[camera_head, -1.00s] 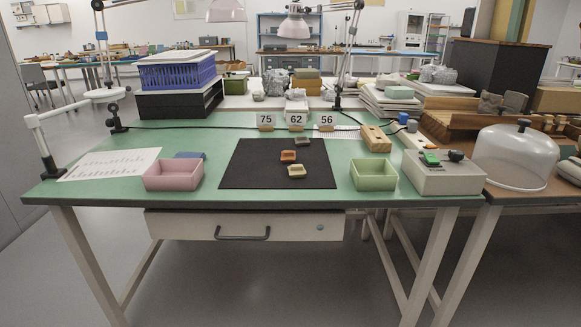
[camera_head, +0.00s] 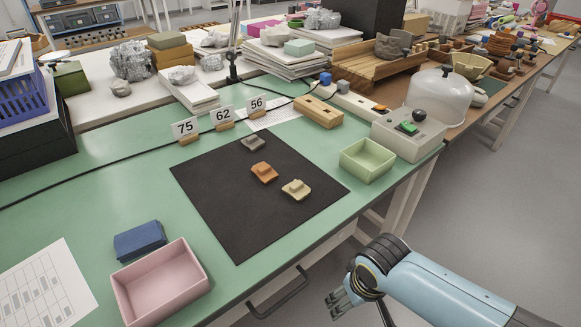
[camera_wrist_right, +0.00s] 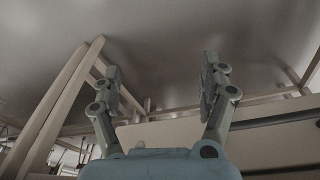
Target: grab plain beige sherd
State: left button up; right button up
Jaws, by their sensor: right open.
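The plain beige sherd (camera_head: 296,189) lies on the black mat (camera_head: 230,225), towards its right corner. An orange-brown sherd (camera_head: 264,172) and a grey sherd (camera_head: 253,143) lie on the mat farther back. My right gripper (camera_head: 334,300) is in front of the table's front edge, below and to the right of the beige sherd and well apart from it. In the right wrist view the right gripper (camera_wrist_right: 160,80) has its two fingers spread with nothing between them. My left gripper is not in view.
A pink tray (camera_head: 120,285) and blue block (camera_head: 139,241) stand left of the mat. A green tray (camera_head: 345,165) stands right of it, near a grey control box (camera_head: 385,140). Number cards 75, 62 and 56 (camera_head: 257,104) stand behind. The drawer handle (camera_head: 280,300) juts out in front.

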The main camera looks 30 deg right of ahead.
jog(key=w+r+m+p, duration=0.1)
jog(key=w+r+p, duration=0.25)
jog(key=r, duration=0.95)
notch_tip(320, 180, up, 13)
jog(key=m+g+y+p, duration=0.1)
jog(key=m+g+p, duration=0.1)
jog(key=m, duration=1)
send_over(295, 187)
jog(key=shift+m, duration=0.4)
jog(key=f, duration=0.4)
jog(key=shift+w+a+f, duration=0.2)
jog(key=shift+a+f, duration=0.1)
jog(key=shift+a, duration=0.05)
jog(key=f, duration=0.2)
jog(key=f+b, duration=0.1)
jog(key=f, duration=0.3)
jog(key=shift+s+d, duration=0.15)
jog(key=shift+d, duration=0.2)
jog(key=c, duration=1.2)
jog(key=shift+r, duration=0.1)
